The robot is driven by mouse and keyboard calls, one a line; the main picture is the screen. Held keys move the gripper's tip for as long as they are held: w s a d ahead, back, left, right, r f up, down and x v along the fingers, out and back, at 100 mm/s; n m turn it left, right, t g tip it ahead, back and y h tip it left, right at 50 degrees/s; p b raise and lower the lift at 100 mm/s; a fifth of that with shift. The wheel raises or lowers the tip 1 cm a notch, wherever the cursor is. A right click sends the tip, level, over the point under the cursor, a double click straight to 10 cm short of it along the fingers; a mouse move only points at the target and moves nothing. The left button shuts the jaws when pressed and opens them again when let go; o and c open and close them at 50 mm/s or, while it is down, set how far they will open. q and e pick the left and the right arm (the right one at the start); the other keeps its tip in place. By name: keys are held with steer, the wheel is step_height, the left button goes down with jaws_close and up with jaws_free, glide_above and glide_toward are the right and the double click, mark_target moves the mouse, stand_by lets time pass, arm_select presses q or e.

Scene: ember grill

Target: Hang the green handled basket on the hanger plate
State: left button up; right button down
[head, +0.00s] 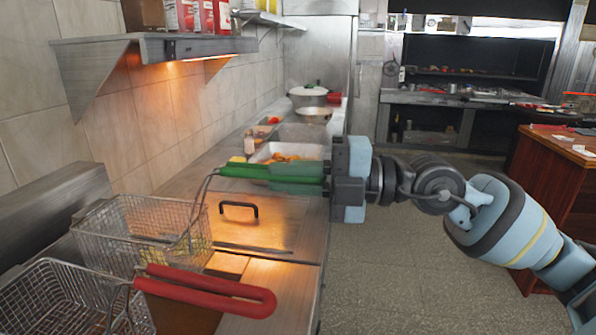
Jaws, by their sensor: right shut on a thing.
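The green handled basket is a wire mesh basket (135,232) at the left, above the fryer. Its green handle (245,172) reaches right, joined to the mesh by a bent wire. My right gripper (322,180) comes in from the right and is shut on the outer end of this handle. The basket looks about level. A metal plate (50,205) stands behind the baskets against the tiled wall and looks like the hanger plate. I cannot tell whether the basket touches it. My left gripper is not in view.
A second mesh basket (60,300) with a red handle (215,292) sits in front at lower left. A metal lid with a black handle (238,210) lies right of the green handled basket. Food trays (290,153) and a pot (308,97) stand further back. A shelf (150,45) overhangs the counter.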

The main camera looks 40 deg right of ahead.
steer(key=shift+w+a+r+p, duration=0.4)
steer(key=shift+w+a+p, duration=0.05)
steer(key=shift+a+p, duration=0.15)
steer(key=shift+p+x, duration=0.5)
steer(key=shift+x, duration=0.45)
steer(key=shift+w+f, duration=0.25)
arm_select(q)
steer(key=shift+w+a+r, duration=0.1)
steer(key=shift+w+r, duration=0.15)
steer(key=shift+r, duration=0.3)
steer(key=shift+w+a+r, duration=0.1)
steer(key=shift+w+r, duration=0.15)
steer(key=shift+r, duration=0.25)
arm_select(e)
step_height(320, 180, down, 3)
steer(key=shift+f, duration=0.1)
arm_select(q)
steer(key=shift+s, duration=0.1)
